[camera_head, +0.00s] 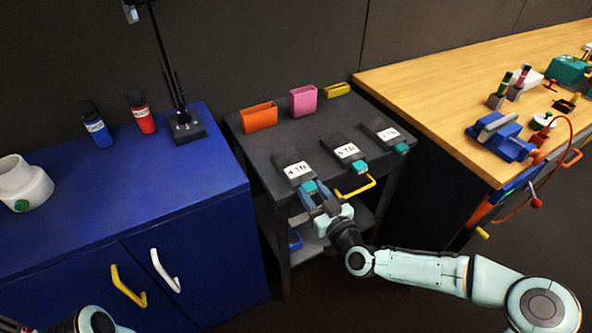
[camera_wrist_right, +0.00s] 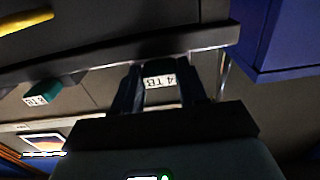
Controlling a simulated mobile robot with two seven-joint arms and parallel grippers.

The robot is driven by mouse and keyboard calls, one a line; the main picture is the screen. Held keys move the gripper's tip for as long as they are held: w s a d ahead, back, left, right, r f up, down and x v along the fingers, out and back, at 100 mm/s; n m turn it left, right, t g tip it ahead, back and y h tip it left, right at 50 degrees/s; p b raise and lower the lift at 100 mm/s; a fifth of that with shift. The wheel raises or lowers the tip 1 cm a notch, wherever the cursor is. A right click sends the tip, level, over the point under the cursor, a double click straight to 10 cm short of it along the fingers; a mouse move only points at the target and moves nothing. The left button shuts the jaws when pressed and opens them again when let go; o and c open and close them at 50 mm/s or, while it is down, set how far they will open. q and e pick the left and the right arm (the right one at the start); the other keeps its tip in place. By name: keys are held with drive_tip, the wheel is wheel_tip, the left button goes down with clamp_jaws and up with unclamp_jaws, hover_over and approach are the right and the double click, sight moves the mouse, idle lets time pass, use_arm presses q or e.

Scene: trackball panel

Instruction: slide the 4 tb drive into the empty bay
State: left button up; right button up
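The 4 TB drive (camera_head: 294,168) is a dark slab with a white label and a teal tab at its front end. It lies on the dark cart top, near the front edge. My right gripper (camera_head: 314,194) is at the teal tab, its fingers apart on either side. Two similar drives (camera_head: 346,151) (camera_head: 381,132) lie to the right on the cart. I cannot make out an empty bay. My left gripper is out of view.
The dark cart (camera_head: 250,150) carries an orange bin (camera_head: 259,117), a pink bin (camera_head: 303,101) and a yellow bin (camera_head: 337,89) at its back. A yellow handle (camera_head: 355,187) sticks out in front. A blue cabinet (camera_head: 190,225) stands left, a wooden bench (camera_head: 440,85) right.

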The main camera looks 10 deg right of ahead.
drive_tip(key=shift+r, duration=0.15)
drive_tip(key=shift+r+p, duration=1.15)
drive_tip(key=shift+r, duration=0.3)
drive_tip(key=shift+f, duration=0.1)
